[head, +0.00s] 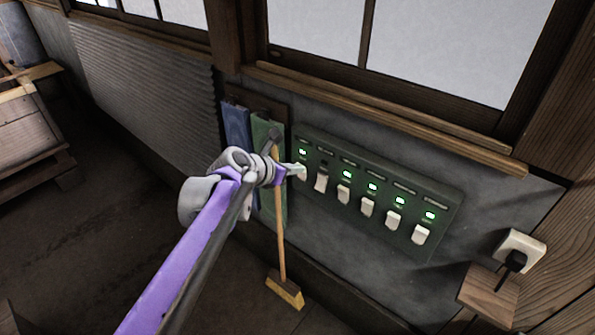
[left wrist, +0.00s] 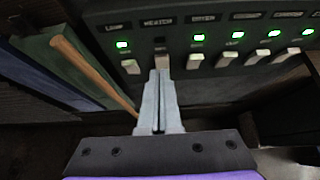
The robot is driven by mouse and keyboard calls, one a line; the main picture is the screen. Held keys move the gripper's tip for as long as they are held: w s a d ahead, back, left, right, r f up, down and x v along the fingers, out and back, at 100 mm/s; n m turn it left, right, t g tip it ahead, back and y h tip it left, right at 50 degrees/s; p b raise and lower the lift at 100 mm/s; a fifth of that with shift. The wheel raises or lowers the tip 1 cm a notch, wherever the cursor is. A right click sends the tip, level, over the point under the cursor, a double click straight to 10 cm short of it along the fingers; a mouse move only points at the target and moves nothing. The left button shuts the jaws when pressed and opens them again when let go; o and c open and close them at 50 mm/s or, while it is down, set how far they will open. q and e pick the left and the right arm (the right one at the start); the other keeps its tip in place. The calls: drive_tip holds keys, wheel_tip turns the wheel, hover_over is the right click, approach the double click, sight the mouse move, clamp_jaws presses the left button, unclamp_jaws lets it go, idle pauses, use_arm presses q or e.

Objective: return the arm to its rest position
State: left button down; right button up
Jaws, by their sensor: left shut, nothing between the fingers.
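My left arm reaches in from the bottom left in the head view. Its gripper (head: 299,170) is at the left end of a dark green switch panel (head: 380,190). In the left wrist view the two grey fingers (left wrist: 160,78) are closed together and empty. Their tips are just below the second switch (left wrist: 163,62); I cannot tell whether they touch it. The lamp above this switch is dark. The other visible lamps glow green, including the one over the first switch (left wrist: 131,66). My right gripper is not in view.
A broom (head: 280,230) leans beside the panel, close to my arm, with blue (head: 237,130) and green boards behind it. A socket with a black plug (head: 515,260) and a small wooden shelf (head: 488,293) are at right. A window sill (head: 400,115) runs above the panel.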

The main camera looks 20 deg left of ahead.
use_arm(q)
drive_tip(key=shift+w, duration=0.1)
drive_tip(key=s+d+f+m+g+y+p, duration=0.1)
drive_tip(key=s+f+m, duration=0.3)
drive_tip(key=s+m, duration=0.6)
drive_tip(key=s+d+f+m+g+y+p, duration=0.1)
drive_tip(key=s+f+m, duration=0.3)
drive_tip(key=s+m, duration=0.6)
drive_tip(key=s+f+m+g+y+p, duration=0.1)
drive_tip(key=s+f+m+g, duration=0.2)
drive_tip(key=s+m, duration=0.7)
drive_tip(key=shift+s+d+f+m+y, duration=0.15)
drive_tip(key=shift+d+f+m+y, duration=0.25)
drive_tip(key=shift+f+m, duration=0.55)
